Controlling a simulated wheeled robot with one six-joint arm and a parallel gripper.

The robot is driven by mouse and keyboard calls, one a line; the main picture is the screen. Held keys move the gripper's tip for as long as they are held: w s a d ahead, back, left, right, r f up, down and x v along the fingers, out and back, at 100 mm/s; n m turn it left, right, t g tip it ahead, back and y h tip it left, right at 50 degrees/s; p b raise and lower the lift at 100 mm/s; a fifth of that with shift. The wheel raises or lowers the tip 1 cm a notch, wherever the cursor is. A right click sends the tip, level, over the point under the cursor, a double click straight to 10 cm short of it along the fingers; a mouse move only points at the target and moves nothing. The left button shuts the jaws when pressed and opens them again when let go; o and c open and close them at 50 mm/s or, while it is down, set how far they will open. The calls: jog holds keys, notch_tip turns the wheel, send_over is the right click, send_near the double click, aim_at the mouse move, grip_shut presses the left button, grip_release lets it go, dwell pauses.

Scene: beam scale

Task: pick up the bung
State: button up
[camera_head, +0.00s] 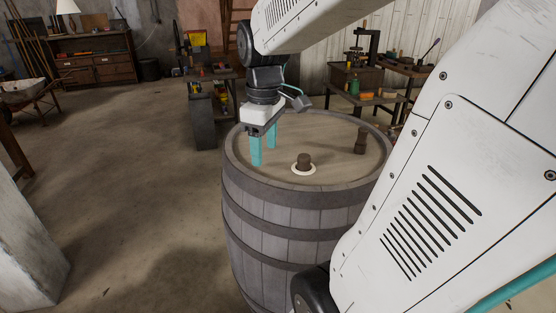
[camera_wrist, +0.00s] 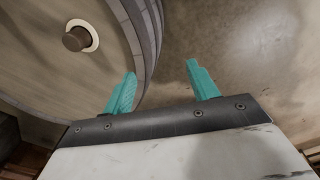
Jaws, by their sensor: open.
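The bung looks to be the short brown plug (camera_head: 304,161) standing upright in a pale ring on top of the barrel. In the wrist view the brown plug (camera_wrist: 76,39) is at the upper left, in its pale ring (camera_wrist: 95,35). A second, taller brown piece (camera_head: 361,140) stands near the barrel top's right side. My gripper (camera_head: 263,150) is above the left part of the barrel top, left of the plug and apart from it. Its teal fingers (camera_wrist: 163,85) are spread, with nothing between them.
The wooden barrel (camera_head: 275,222) has a raised rim around its top. A workbench with tools (camera_head: 355,78) stands behind it. The floor (camera_head: 130,160) left of the barrel is clear.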

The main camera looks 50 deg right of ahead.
aim_at(304, 155)
jog(key=d+f+n, duration=0.1)
jog(key=d, duration=0.4)
jog(key=w+d+f+n, duration=0.1)
jog(key=d+f, duration=0.1)
jog(key=d, duration=0.4)
jog(key=d+f+n, duration=0.1)
jog(key=d, duration=0.4)
jog(key=shift+w+d+f+g, duration=0.15)
jog(key=shift+w+d+g, duration=0.15)
jog(key=shift+w+d, duration=0.1)
jog(key=f, duration=0.7)
jog(key=shift+d, duration=0.25)
jog(key=shift+f, duration=0.4)
jog(key=shift+c, duration=0.3)
jog(key=c, duration=1)
